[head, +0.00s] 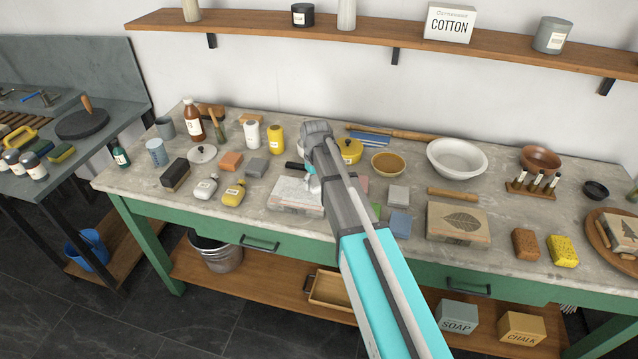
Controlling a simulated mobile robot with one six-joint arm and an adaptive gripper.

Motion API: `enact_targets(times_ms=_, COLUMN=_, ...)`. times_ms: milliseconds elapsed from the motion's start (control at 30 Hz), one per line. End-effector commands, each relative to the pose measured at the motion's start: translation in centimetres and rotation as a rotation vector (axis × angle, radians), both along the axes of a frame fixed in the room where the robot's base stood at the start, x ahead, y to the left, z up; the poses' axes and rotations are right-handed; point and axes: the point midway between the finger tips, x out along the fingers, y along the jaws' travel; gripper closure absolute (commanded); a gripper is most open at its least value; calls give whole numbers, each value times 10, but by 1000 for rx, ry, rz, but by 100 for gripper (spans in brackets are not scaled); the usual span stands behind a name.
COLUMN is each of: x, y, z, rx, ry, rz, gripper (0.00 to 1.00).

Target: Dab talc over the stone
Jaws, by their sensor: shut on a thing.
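A pale flat stone (285,197) lies on the bench, left of the middle. Its right part is hidden by my arm. My gripper (313,184) is over this stone, seen from behind and largely covered by my own wrist. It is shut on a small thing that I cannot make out. Whether that thing touches the stone is not clear. Another stone block with a dark leaf drawing (460,217) lies to the right. No container clearly marked as talc is readable.
Right are a grey block (399,195), blue block (400,223) and white bowl (457,157).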

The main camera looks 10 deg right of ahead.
Motion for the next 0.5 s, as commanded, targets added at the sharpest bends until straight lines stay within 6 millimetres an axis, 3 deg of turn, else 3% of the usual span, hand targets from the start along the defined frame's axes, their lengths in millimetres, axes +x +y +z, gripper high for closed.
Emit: enact_targets(times_ms=500, x=9, y=23, z=1, rx=0, ry=0, rz=0, gripper=60)
